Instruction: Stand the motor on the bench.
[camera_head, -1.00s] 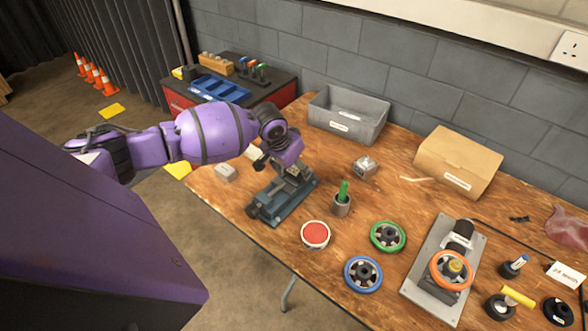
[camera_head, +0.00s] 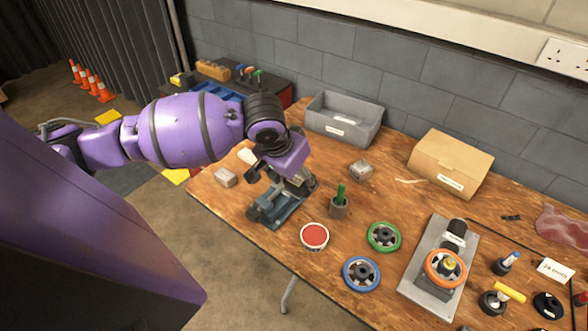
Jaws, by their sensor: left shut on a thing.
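My left gripper (camera_head: 284,178) is low over the blue vice (camera_head: 277,208) near the bench's (camera_head: 235,203) left end. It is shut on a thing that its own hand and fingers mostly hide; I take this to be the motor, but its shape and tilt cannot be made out. Dark and grey parts of fingers and vice overlap there, so I cannot tell whether the held thing touches the vice. My right gripper is not in view.
A grey bin (camera_head: 344,119) and a cardboard box (camera_head: 450,163) stand at the back. A green-handled tool in a holder (camera_head: 339,207), a red-topped disc (camera_head: 314,236) and green (camera_head: 384,236) and blue (camera_head: 362,274) handwheels are close right of the vice. Small grey blocks lie nearby.

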